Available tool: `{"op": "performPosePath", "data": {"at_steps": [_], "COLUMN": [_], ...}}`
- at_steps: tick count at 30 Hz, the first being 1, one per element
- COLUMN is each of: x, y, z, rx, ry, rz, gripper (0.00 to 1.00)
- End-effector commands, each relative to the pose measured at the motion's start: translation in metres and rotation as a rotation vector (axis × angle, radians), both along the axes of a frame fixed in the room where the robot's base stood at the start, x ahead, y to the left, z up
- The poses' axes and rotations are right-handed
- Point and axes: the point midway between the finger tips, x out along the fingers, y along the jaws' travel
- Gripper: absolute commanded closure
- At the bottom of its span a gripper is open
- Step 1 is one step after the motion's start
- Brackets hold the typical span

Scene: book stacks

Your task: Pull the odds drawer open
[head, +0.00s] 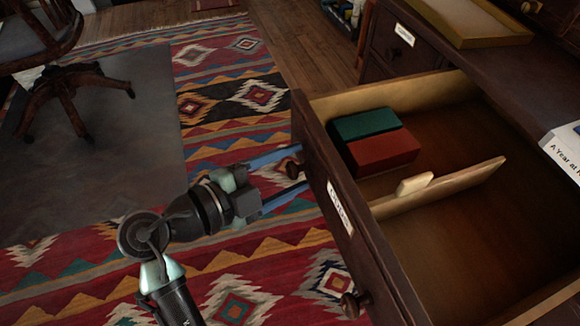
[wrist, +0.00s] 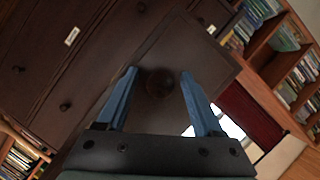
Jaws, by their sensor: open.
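A dark wooden drawer (head: 382,256) stands pulled out from the desk in the head view. Its front has a white label (head: 340,208), too blurred to read for certain, and two round knobs. My gripper (head: 303,167) is open at the far knob (head: 293,170), its blue fingers on either side of it. In the wrist view the knob (wrist: 160,83) sits between the spread fingers, with gaps visible on both sides. Inside the drawer lie a green and red block (head: 382,153) and a small pale piece (head: 414,184) by a wooden divider (head: 450,188).
The near knob (head: 352,304) is free. Another closed, labelled drawer (head: 398,45) is farther along the desk. A wooden tray (head: 470,22) and a book (head: 566,150) lie on the desktop. A swivel chair (head: 62,70) stands at the left; patterned rug (head: 225,295) covers the open floor.

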Motion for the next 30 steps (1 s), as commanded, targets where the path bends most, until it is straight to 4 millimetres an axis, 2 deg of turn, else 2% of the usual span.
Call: {"op": "performPosePath", "data": {"at_steps": [4,8,15,21,30], "x": [-0.002,-0.012,-0.044,-0.067,-0.079], "y": [0.004,0.017,0.058,0.086,0.099], "z": [0.002,0.008,0.021,0.028,0.029], "rx": [0.000,0.001,-0.001,0.000,0.000], "ry": [-0.001,-0.001,0.000,-0.001,0.000], "rz": [0.003,0.005,0.007,0.004,0.000], "gripper": [0.32,0.32,0.32,0.32,0.32]}}
